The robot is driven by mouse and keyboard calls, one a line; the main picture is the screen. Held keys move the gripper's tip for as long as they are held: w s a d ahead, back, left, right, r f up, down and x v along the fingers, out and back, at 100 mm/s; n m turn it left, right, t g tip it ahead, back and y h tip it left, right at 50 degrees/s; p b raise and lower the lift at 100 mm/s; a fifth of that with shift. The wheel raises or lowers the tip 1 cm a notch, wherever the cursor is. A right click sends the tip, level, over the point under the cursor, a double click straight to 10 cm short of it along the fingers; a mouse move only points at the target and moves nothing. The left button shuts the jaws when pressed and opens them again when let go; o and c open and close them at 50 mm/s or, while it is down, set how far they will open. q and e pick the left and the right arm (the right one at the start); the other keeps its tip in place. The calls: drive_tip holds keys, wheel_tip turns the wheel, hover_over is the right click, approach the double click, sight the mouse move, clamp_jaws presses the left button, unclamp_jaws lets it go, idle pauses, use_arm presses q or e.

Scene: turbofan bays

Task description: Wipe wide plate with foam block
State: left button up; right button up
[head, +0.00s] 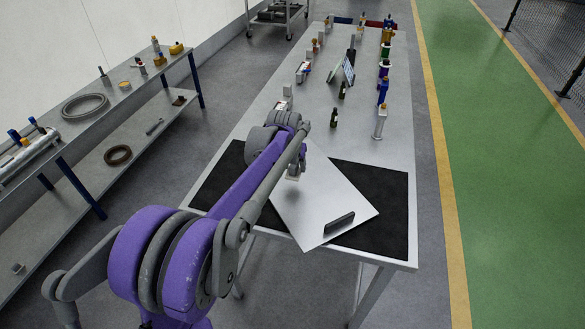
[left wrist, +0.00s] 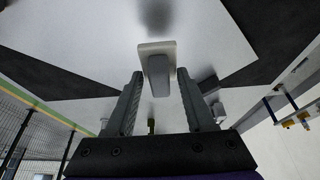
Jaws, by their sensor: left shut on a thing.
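The wide plate (head: 318,205) is a pale grey sheet lying askew on a black mat (head: 385,192) at the near end of the long table. My left gripper (head: 296,165) is over the plate's left part, partly hidden by my arm. It is shut on the foam block (head: 293,178), a small pale block. In the left wrist view the block (left wrist: 156,48) and its grey grip show between the fingers (left wrist: 158,76). Whether the block touches the plate is unclear. My right gripper is out of view.
Two dark bottles (head: 334,118), a tilted panel (head: 348,70) and several fittings stand farther up the table (head: 300,110). A shelf bench (head: 100,125) with rings and parts is at left. Free floor lies to the right of the table.

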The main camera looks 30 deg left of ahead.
use_arm(q)
drive_tip(key=shift+r+p, duration=0.65)
drive_tip(key=shift+r, duration=0.85)
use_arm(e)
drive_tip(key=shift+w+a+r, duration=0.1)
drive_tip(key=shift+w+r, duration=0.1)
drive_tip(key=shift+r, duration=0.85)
